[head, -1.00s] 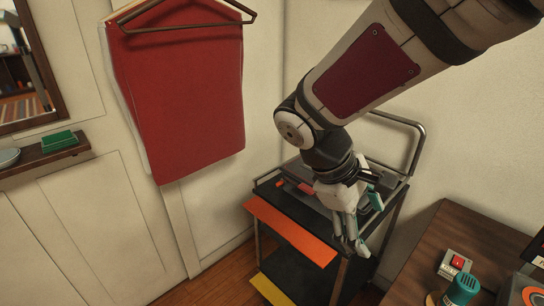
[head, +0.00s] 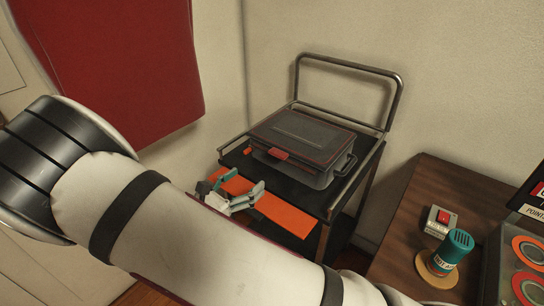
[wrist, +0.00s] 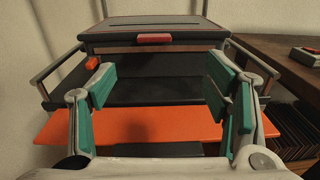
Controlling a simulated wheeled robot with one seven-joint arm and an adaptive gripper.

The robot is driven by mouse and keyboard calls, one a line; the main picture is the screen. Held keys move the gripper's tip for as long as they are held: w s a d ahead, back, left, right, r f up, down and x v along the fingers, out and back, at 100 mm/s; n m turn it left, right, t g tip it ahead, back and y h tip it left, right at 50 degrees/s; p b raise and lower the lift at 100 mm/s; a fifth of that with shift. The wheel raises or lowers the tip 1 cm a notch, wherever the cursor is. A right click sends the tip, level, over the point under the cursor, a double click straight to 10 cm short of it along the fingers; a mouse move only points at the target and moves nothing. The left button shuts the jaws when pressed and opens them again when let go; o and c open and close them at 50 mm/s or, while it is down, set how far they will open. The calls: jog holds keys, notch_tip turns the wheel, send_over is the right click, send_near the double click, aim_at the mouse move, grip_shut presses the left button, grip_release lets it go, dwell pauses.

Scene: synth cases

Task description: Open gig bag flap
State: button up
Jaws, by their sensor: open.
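The gig bag (head: 302,142) is a grey case with a dark lid and thin red edging, on the cart's top shelf. Its flap (head: 305,132) lies closed on top. A red tab (head: 280,154) sits at the middle of its front edge; the tab also shows in the wrist view (wrist: 154,38). My gripper (head: 245,200) is in front of the cart's orange strip, short of the bag. In the wrist view my gripper (wrist: 160,88) has its teal-padded fingers wide apart, with nothing between them. The bag is beyond the fingertips.
The dark cart (head: 335,203) has side rails, a tall back handle (head: 345,66) and an orange front panel (head: 285,214). A wooden table (head: 400,235) at right holds a red-switch box (head: 441,221) and a teal canister (head: 452,250). A red cloth (head: 120,60) hangs at left.

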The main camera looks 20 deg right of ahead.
aim_at(275, 155)
jog(key=shift+w+a+f+n+t, duration=0.2)
jog(key=shift+a+f+n+t, duration=0.05)
jog(key=shift+n+t, duration=0.05)
jog(key=shift+w+d, duration=0.15)
jog(key=b+x, duration=0.1)
jog(key=x, duration=1.2)
jog(key=shift+w+d, duration=0.1)
grip_shut()
